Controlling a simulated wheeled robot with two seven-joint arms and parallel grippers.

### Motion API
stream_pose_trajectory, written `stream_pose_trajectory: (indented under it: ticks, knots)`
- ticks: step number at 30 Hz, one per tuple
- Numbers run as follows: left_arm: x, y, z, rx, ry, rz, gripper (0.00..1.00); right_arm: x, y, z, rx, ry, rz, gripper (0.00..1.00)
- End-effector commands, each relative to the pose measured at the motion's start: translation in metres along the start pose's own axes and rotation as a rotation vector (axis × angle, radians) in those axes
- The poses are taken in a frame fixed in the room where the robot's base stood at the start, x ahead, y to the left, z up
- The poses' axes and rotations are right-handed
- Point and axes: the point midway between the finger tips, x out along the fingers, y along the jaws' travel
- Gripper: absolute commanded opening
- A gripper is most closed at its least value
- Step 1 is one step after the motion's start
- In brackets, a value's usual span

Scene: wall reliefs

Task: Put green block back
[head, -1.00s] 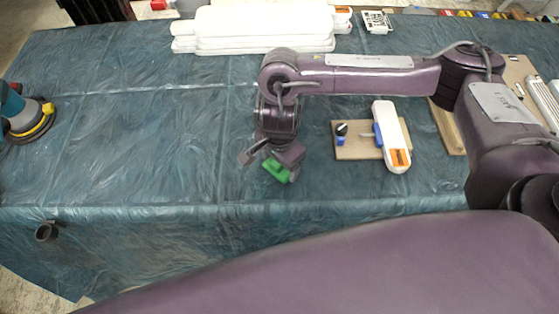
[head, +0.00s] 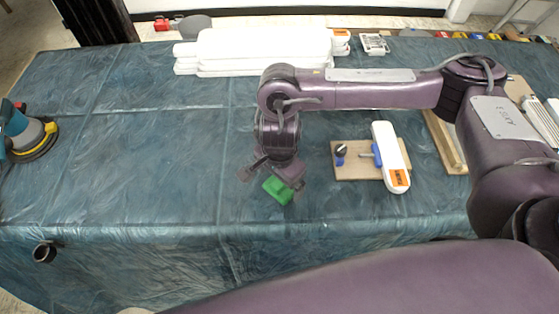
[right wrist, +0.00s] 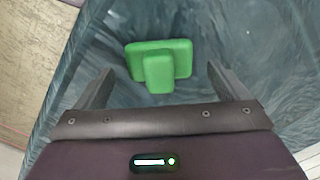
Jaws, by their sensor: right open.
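The green block (head: 277,190) lies on the blue-green plastic sheet near the table's front edge. It has a wide bar with a shorter piece standing out from it, as the right wrist view (right wrist: 160,62) shows. My right gripper (head: 271,178) is open right at the block. In the right wrist view the block is between the two spread fingers (right wrist: 160,88), with room on both sides and no grip on it. A wooden board (head: 357,172) with blue parts and a black knob lies to the right of the block. My left gripper is not in view.
A white tool with an orange label (head: 391,157) lies partly over the board. White slabs (head: 262,48) are stacked at the back. A sander (head: 28,133) stands at the left edge. The sheet (head: 130,150) left of my arm is clear.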

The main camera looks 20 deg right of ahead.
Motion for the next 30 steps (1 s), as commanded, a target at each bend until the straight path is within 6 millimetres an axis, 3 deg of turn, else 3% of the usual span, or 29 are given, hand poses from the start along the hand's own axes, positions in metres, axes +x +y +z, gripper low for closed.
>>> stream_pose_trajectory:
  ticks: [6,15,30]
  knots:
    - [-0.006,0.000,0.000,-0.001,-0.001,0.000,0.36,-0.049,-0.002,-0.001,-0.003,0.004,-0.007,0.94]
    - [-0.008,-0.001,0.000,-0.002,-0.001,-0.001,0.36,-0.093,0.000,0.000,-0.001,0.002,-0.002,0.94]
    - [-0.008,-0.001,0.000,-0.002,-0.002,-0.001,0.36,-0.101,0.000,0.000,0.000,0.000,0.001,0.94]
